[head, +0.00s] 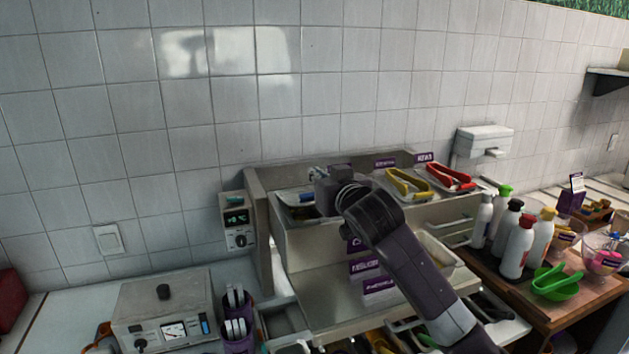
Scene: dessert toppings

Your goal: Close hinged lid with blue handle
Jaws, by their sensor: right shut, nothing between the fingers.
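The blue handle (306,197) shows at the left end of the raised steel topping counter, just left of my right gripper. The pale lid or tray part (287,199) around it looks low and nearly flat, but my gripper and wrist cover its right side, so I cannot tell if the lid is fully down. My right gripper (318,173) is over the back right of this compartment, its fingers shut and empty. I cannot tell whether it touches the lid. My left gripper is not in view.
Yellow tongs (408,185) and red tongs (449,178) lie on compartments to the right. A small control box (237,222) stands left of the counter. The tiled wall is close behind.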

